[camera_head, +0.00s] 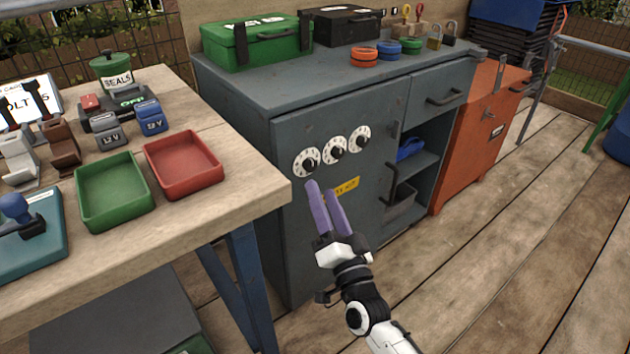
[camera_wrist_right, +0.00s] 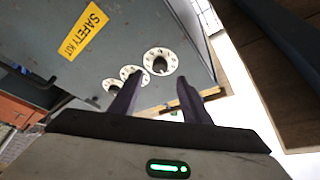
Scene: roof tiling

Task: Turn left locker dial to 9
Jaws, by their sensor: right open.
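The grey locker (camera_head: 325,220) has three round white dials with black knobs in a row on its door. The left dial (camera_head: 306,162) is at the left end of the row, beside the middle dial (camera_head: 335,150) and the right dial (camera_head: 359,139). My right gripper (camera_head: 320,188) is open and empty, with its purple fingers pointing up just below the left dial, apart from its knob as far as I can see. In the right wrist view the left dial (camera_wrist_right: 160,61) shows beyond the fingers. The dial numbers are too small to read. My left gripper is not in view.
A yellow safety kit label (camera_head: 344,188) is on the locker door. A wooden workbench (camera_head: 240,195) with a green tray (camera_head: 113,192) and a red tray (camera_head: 184,165) stands close on the left. An orange cabinet (camera_head: 480,135) stands at right. The plank floor in front is clear.

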